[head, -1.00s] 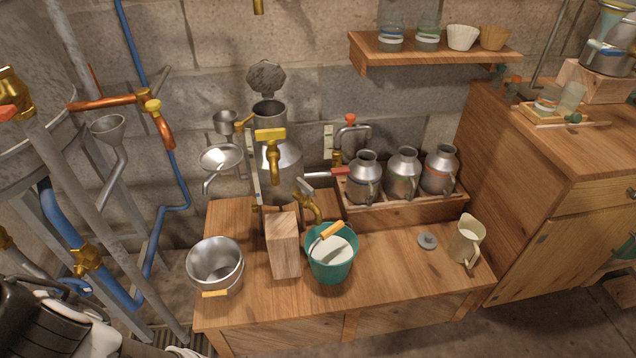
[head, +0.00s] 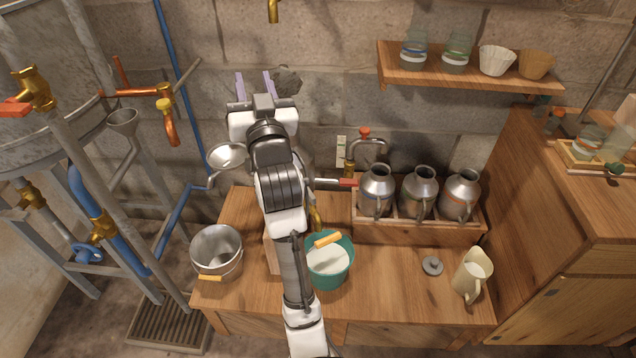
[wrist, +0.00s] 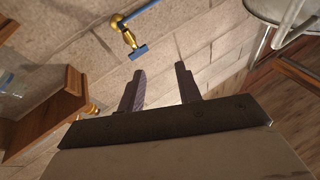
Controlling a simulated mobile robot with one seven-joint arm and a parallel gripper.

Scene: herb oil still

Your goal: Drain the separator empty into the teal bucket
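The teal bucket (head: 332,281) stands upright on the bench with a yellow-gripped handle across its rim; its inside shows whitish. A brass spout (head: 317,216) is just above and behind the bucket. The metal separator vessel behind it is mostly hidden by my arm in the head view, so its valve levers and level cannot be seen. My gripper (head: 255,85) is raised above and behind the vessel near the wall. Its two fingers are apart and empty. They also show apart in the wrist view (wrist: 161,88), with nothing between them.
A steel pot (head: 217,262) stands at the bench's left. Several metal jugs (head: 418,194) stand in a wooden rack at right. A cream pitcher (head: 470,278) and small lid (head: 432,266) are on the right. A shelf (head: 470,72) is above. The wrist view shows a brass tap (wrist: 128,36).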

